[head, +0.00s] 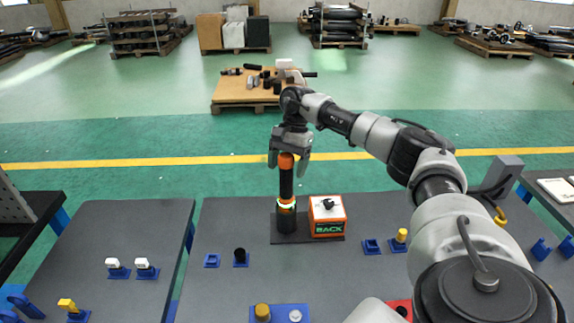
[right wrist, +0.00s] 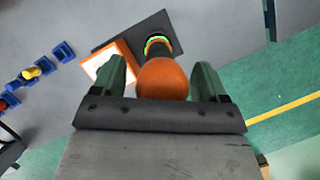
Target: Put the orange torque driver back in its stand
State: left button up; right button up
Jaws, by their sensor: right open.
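The torque driver, with a rounded orange top (head: 286,161) and a black shaft, stands upright in line with its stand. The stand has a black cylinder (head: 286,219) with a glowing green-and-orange ring on a dark base plate (head: 330,240). Its lower end is hidden, so I cannot tell how deep it sits. My right gripper (head: 288,158) is open, pointing down, its fingers on either side of the orange top. In the right wrist view the orange top (right wrist: 163,80) lies between the open fingers (right wrist: 163,66), with gaps visible. My left gripper is not in view.
An orange-and-white box (head: 327,217) stands on the plate right beside the stand. Small blue holders (head: 372,246) and a blue tray (head: 279,313) are on the grey table. The table left of the stand is mostly clear. A pallet of parts (head: 245,92) is farther back.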

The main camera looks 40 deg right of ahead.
jog(key=shift+p+v, duration=1.2)
jog(key=shift+v, duration=1.2)
jog(key=b+v, duration=0.1)
jog(key=v, duration=0.9)
jog(key=shift+r, duration=0.35)
jog(key=shift+d+f, duration=0.1)
jog(key=shift+d, duration=0.05)
